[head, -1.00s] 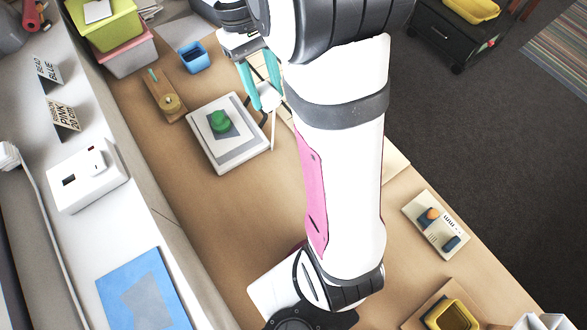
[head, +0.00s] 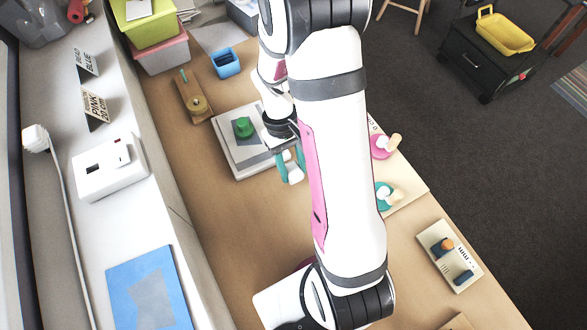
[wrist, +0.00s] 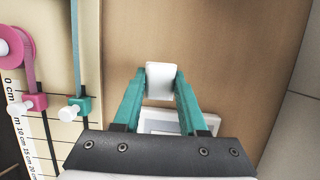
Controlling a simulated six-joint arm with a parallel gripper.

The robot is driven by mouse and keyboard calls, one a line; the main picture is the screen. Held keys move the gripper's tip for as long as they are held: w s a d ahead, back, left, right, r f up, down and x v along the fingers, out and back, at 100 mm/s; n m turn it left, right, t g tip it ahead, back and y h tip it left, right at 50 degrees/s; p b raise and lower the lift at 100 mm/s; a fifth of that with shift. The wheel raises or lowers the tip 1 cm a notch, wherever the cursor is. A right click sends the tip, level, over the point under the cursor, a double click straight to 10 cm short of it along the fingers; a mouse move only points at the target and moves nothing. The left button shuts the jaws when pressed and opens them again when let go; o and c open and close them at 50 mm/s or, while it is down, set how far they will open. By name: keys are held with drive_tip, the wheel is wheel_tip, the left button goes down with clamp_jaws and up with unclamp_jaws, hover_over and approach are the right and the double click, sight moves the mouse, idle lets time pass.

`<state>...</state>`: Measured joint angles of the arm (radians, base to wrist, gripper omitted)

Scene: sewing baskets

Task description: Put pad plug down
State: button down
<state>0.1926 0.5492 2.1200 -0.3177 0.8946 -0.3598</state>
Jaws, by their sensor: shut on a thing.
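My gripper (head: 290,174) has its teal fingers closed on a small white block, which I take for the pad plug (head: 295,176). In the wrist view the plug (wrist: 160,80) sits between the fingertips over bare brown worktop. I cannot tell whether it touches the worktop. The white pad (head: 238,165), with a grey square and a green knob (head: 243,127) on it, lies to the left of and beyond my gripper in the head view. My arm hides part of its right side. A white-framed object (wrist: 158,115) shows partly behind the fingers.
A ribbon board (wrist: 45,60) with pink and teal reels stands right of my arm in the head view. Worktop in front of the pad is clear. A small tray (head: 450,256) lies at right.

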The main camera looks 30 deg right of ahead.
drive_tip(key=shift+f, duration=1.05)
drive_tip(key=shift+c, duration=2.3)
unclamp_jaws()
drive_tip(key=shift+f, duration=0.1)
drive_tip(key=v, duration=1.2)
drive_tip(key=s+a+r+m+t+y, duration=0.1)
drive_tip(key=s+a+r, duration=0.3)
drive_tip(key=s, duration=0.4)
drive_tip(key=s+a+r+m+t, duration=0.2)
drive_tip(key=s+a, duration=0.4)
drive_tip(key=s, duration=0.3)
drive_tip(key=r+m, duration=0.1)
drive_tip(key=m, duration=0.1)
drive_tip(key=shift+r+m+y, duration=0.3)
drive_tip(key=shift+r+y, duration=0.05)
drive_tip(key=shift+y, duration=0.05)
